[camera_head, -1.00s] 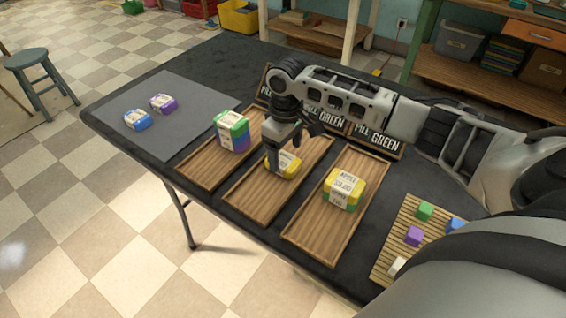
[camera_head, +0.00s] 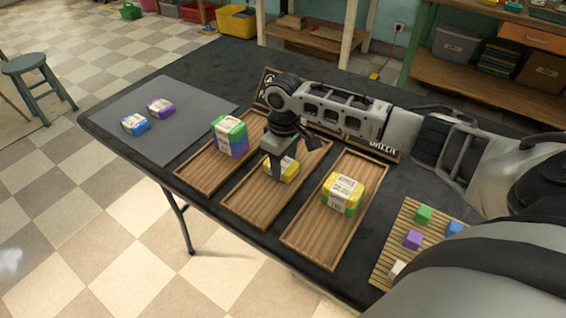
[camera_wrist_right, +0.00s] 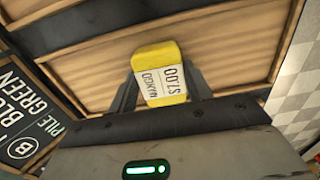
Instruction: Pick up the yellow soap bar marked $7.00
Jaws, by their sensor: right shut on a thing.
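The yellow soap bar (camera_head: 284,172) is in the middle wooden tray's area in the head view. In the right wrist view the yellow bar (camera_wrist_right: 163,60) has a white label reading MANGO and $7.00, upside down. My right gripper (camera_head: 279,167) points down over the middle tray and is shut on this bar, with a finger on each side in the wrist view (camera_wrist_right: 163,88). Whether the bar touches the tray cannot be told. My left gripper is not in view.
The left tray (camera_head: 189,180) holds a green and purple soap stack (camera_head: 229,137). The right tray (camera_head: 310,249) holds a yellow and green stack (camera_head: 343,194). Blue (camera_head: 135,124) and purple (camera_head: 161,109) bars lie on a grey mat (camera_head: 185,142). A slatted board (camera_head: 393,249) holds small blocks.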

